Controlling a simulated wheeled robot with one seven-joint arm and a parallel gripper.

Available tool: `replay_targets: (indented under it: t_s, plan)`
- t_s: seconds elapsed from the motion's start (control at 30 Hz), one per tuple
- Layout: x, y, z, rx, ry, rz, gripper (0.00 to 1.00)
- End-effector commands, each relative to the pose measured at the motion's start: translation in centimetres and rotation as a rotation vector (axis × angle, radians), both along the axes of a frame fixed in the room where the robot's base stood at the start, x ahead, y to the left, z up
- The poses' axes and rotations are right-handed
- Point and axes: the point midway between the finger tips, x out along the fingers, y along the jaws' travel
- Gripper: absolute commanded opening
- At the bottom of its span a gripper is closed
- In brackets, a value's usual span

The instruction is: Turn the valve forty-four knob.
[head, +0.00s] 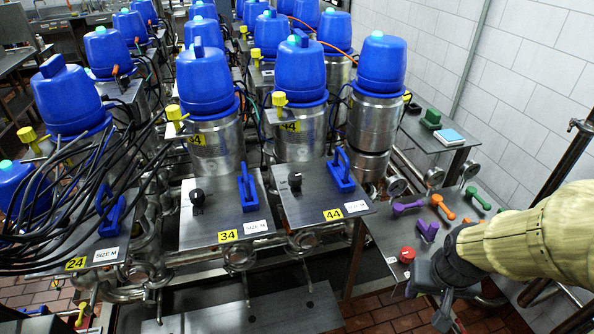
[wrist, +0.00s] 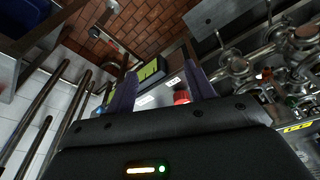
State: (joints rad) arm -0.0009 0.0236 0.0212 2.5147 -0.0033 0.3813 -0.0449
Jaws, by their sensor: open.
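The valve forty-four panel (head: 310,205) is a dark metal plate with a yellow "44" label (head: 332,215) at its front edge. Its black round knob (head: 295,181) stands at the panel's left side, and a blue handle (head: 341,172) is to its right. My gripper (head: 430,306) is at the lower right in the head view, right of and apart from the knob. In the wrist view my gripper (wrist: 160,70) has its two dark fingers spread wide with nothing between them. I cannot make out the forty-four knob in the wrist view.
A side table right of the panel bears purple handles (head: 428,231), orange handles (head: 443,206) and a red knob (head: 407,255). A neighbouring panel (head: 222,212) marked 34 has its own black knob (head: 197,197). Blue-topped steel cylinders (head: 299,75) stand behind the panels.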

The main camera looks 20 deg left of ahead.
Motion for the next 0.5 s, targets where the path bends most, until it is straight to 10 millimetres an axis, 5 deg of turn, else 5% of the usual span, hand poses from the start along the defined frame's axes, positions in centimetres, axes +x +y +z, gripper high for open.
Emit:
replay_targets:
  t_s: [0.17,0.5]
  plan:
    - [4.9,3.1,3.5,-0.032,0.035,0.263,0.54]
    - [14.4,13.8,10.9,-0.038,0.094,0.97,0.54]
